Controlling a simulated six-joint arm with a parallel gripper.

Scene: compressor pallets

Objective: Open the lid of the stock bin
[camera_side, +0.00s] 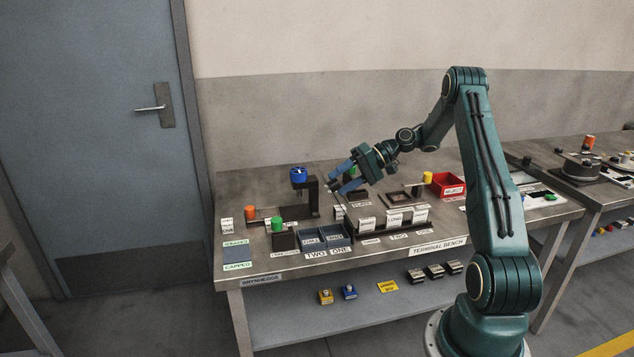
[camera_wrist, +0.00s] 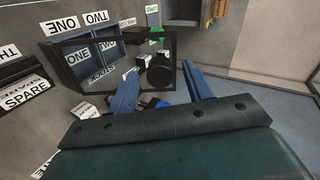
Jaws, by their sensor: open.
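In the wrist view, a white label reading STOCK (camera_wrist: 103,76) lies behind two blue-grey compartments (camera_wrist: 84,67) marked ONE and TWO. A dark rectangular frame (camera_wrist: 118,38) crosses this area; I cannot tell whether it belongs to the stock bin or its lid. The bin's lid is not clearly distinguishable. My gripper (camera_side: 341,187) is open and empty above the bench's rear middle, apart from the bench. Its two blue fingers also show spread in the wrist view (camera_wrist: 160,88). In the side view, the compartments (camera_side: 324,236) stand at the bench's front.
A black stand (camera_side: 312,197) with a blue round top (camera_side: 298,174) rises left of my gripper. A slotted rack (camera_side: 392,225) with white labels stands to the right. A red bin (camera_side: 447,186) sits farther right. The rear left of the bench (camera_side: 245,185) is clear.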

